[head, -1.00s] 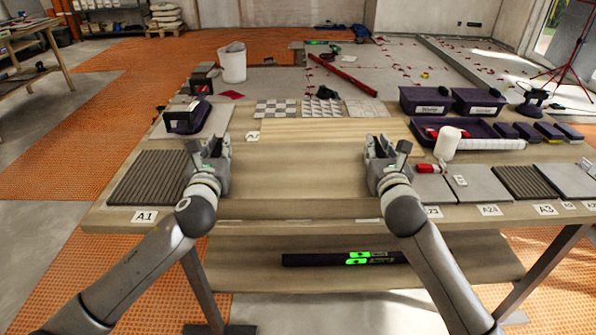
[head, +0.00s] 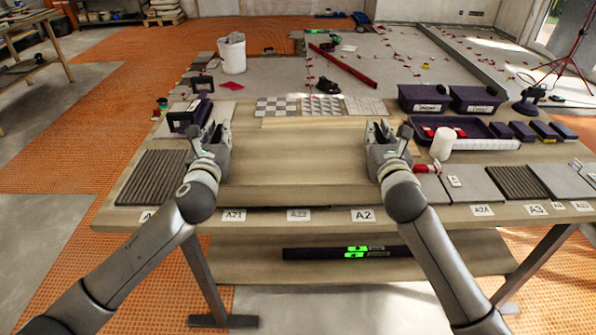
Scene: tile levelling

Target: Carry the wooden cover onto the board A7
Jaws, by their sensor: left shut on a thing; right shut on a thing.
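The wooden cover (head: 297,168) is a wide, light-brown panel spanning the space between my two grippers in the head view. My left gripper (head: 213,140) is shut on its left edge and my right gripper (head: 386,142) is shut on its right edge. The cover looks roughly level, with a dark shadow under its front edge. A paler wooden strip (head: 310,122) shows just behind it; I cannot tell whether this is the board A7. No A7 label can be read, and the cover hides the surface beneath it.
A ribbed dark tile (head: 152,178) lies left and a purple-black holder (head: 188,116) behind it. Patterned tiles (head: 322,105) lie at the back. A dark tray (head: 465,132), a white-headed mallet (head: 442,145) and grey tiles (head: 470,184) are on the right. Labels line the front edge.

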